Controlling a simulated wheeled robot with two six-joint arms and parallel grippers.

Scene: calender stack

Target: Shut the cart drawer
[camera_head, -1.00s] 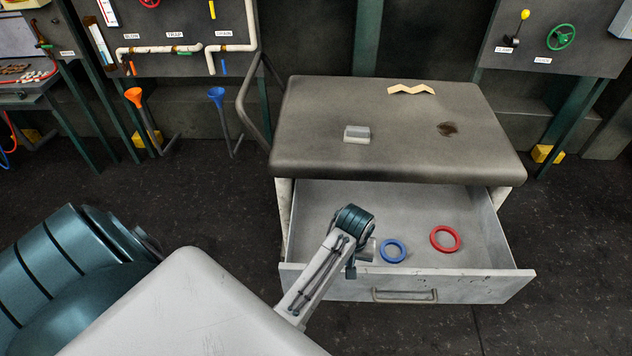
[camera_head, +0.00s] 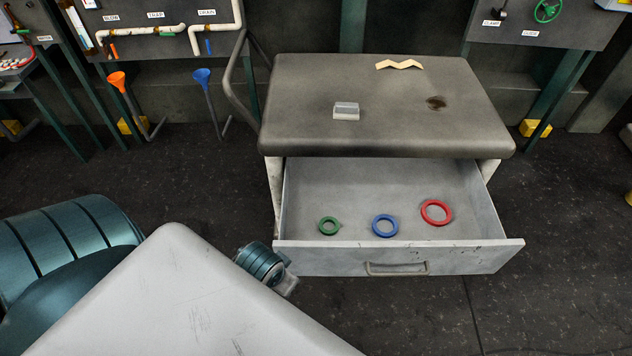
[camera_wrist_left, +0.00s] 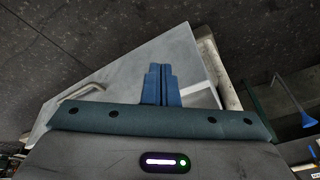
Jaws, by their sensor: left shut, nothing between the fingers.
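The cart (camera_head: 390,110) has a dark top, and its pale grey drawer stands well open, pulled out toward me. The drawer front (camera_head: 470,260) carries a bar handle (camera_head: 397,269); the handle also shows in the left wrist view (camera_wrist_left: 82,91). My left arm's wrist is just outside the drawer's front left corner in the head view, its fingers mostly hidden there. In the left wrist view my left gripper (camera_wrist_left: 161,70) has its blue fingers together and empty, with the drawer front (camera_wrist_left: 115,75) behind them. Contact cannot be told. My right gripper is not in view.
Green (camera_head: 329,226), blue (camera_head: 385,226) and red (camera_head: 436,212) rings lie in the drawer. A small grey block (camera_head: 346,111) and a tan zigzag piece (camera_head: 399,65) lie on the cart top. Dark floor is clear right of the drawer.

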